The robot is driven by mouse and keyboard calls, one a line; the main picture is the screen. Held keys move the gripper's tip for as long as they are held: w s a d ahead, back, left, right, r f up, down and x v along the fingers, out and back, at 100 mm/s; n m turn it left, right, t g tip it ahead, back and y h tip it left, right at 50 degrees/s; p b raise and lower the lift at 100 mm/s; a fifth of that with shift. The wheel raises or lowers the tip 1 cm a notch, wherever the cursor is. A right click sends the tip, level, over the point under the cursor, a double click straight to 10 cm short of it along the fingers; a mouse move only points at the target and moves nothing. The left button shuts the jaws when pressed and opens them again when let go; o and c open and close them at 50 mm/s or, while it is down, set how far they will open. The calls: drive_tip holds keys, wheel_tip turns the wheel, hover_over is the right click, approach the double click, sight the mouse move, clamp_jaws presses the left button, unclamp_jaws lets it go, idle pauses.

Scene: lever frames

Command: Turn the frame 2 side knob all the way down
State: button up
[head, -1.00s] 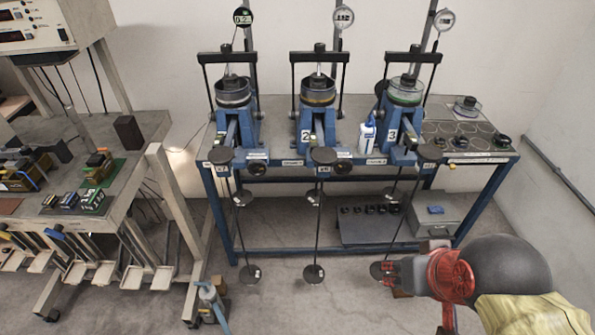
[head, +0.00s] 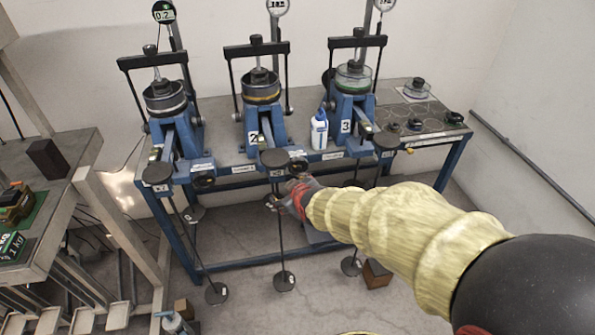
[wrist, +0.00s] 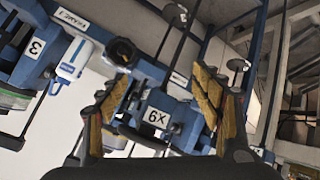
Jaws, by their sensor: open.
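Frame 2 (head: 252,128) is the middle blue lever frame on the bench, marked with a 2. Its black side knob (head: 299,165) sits on the front edge, right of the round black hanger plate. In the wrist view the knob (wrist: 122,52) shows as a round black disc beyond the fingers, towards the left one. My gripper (head: 287,194) is just below and left of the knob in the head view, partly hidden by my own arm. In the wrist view my gripper (wrist: 157,98) is open, with nothing held between its fingers.
Frame 1 (head: 165,125) and frame 3 (head: 350,110) stand on either side. A white bottle (head: 319,130) stands between frames 2 and 3. A hanging rod with black discs (head: 284,281) drops close to my gripper. A second bench (head: 75,160) stands at the left.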

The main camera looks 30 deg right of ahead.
sight(299, 168)
drive_tip(key=w+d+f+n+t+h+b, duration=0.1)
drive_tip(key=w+d+f, duration=0.15)
drive_tip(key=f, duration=0.45)
drive_tip(key=w+d+f+n+t+h+b, duration=0.15)
drive_tip(key=d+f, duration=0.25)
drive_tip(key=f, duration=0.4)
wheel_tip(299, 168, up, 8)
drive_tip(key=w+d+n+t, duration=0.2)
drive_tip(key=n+t, duration=0.3)
drive_tip(key=shift+m+h, duration=0.35)
drive_tip(key=x, duration=0.2)
drive_tip(key=b+x, duration=0.1)
drive_tip(key=x, duration=0.5)
drive_tip(key=shift+w+a+f, duration=0.1)
drive_tip(key=shift+w+f, duration=0.2)
drive_tip(key=shift+f, duration=0.05)
drive_tip(key=shift+s+r, duration=0.1)
drive_tip(key=shift+c, duration=1.2)
drive_tip(key=c, duration=1.4)
